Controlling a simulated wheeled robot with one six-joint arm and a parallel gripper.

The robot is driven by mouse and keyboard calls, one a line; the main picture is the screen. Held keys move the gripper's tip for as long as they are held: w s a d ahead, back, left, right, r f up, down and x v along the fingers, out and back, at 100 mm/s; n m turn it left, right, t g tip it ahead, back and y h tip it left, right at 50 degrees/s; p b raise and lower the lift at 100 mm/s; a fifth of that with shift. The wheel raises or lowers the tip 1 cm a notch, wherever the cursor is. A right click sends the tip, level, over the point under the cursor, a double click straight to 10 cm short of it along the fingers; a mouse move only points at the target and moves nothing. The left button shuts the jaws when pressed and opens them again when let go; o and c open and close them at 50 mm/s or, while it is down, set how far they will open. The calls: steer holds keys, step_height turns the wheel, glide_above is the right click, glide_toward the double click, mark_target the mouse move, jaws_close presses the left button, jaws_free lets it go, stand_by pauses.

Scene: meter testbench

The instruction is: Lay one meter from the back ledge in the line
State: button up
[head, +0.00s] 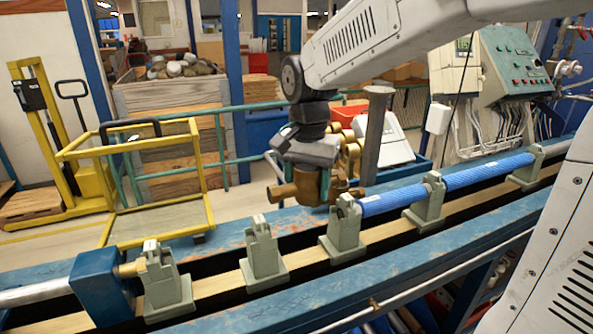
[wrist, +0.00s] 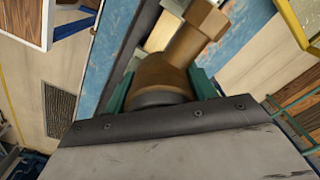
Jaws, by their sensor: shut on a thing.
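My gripper (head: 303,172) is shut on a brass meter (head: 308,188) and holds it above the bench, just left of the blue hose's near end. In the wrist view, the meter (wrist: 190,45) sits between the green fingers of my gripper (wrist: 163,88), with a hexagonal pipe end pointing up and right. The line has several grey-green supports, among them one at the left (head: 166,285), one in the middle (head: 263,258) and one below the meter (head: 343,238). More brass pieces (head: 350,158) show behind my gripper, partly hidden by a grey post.
A blue hose (head: 465,178) lies along the right supports. A blue clamp block (head: 104,285) with a metal rod stands at the left end. A grey post (head: 374,135) rises close to the right of my gripper. A yellow cart (head: 150,190) stands behind the bench.

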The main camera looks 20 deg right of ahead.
steer(key=shift+w+a+f, duration=0.1)
steer(key=shift+w+f, duration=0.1)
steer(key=shift+f, duration=2.65)
steer(key=shift+s+f, duration=0.15)
steer(key=shift+f, duration=0.05)
steer(key=shift+f, duration=0.35)
steer(key=shift+f, duration=1.2)
steer(key=shift+f, duration=0.35)
steer(key=o, duration=1.6)
